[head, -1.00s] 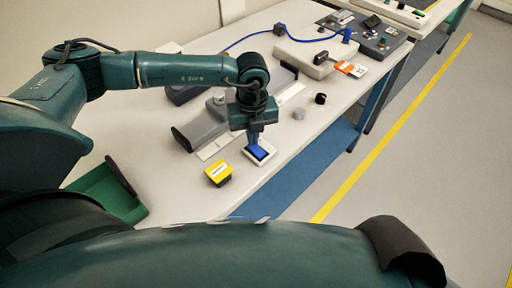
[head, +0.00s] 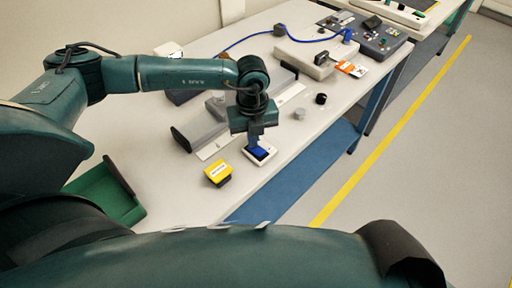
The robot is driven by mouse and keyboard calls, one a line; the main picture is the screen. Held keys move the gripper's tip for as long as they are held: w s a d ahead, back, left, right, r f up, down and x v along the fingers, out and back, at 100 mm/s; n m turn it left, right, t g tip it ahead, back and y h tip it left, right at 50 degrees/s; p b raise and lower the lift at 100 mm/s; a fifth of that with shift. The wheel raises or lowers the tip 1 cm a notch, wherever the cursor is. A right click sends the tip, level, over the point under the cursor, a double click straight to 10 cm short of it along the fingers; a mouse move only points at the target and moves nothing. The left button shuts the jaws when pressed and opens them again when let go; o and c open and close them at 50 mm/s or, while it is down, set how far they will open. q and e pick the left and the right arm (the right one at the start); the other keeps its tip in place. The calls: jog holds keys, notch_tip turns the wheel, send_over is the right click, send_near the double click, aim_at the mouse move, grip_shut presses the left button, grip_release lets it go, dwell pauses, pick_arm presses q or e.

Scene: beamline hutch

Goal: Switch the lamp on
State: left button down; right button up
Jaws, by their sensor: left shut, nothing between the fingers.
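A small white switch box (head: 270,156) with a blue rocker (head: 262,153) lies near the front edge of the white table. My left gripper (head: 257,145) points down at it, shut and empty. Its fingertips are at the rear part of the rocker, touching it or just above; I cannot tell which. The fingers hide part of the box. I cannot make out a lamp for certain, nor whether one is lit. My right gripper is not in view.
A yellow-topped block (head: 218,173) sits just left of the switch box. A grey device (head: 190,137) lies behind it. A black knob (head: 321,99) and a grey knob (head: 299,114) stand to the right. A green tray (head: 105,190) is at the lower left. The table front (head: 190,195) is bare.

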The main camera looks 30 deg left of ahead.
pick_arm(q)
jog(key=shift+s+f, duration=0.1)
notch_tip(320, 180, up, 7)
jog(key=p, duration=0.4)
jog(key=shift+p, duration=0.35)
dwell(0.4)
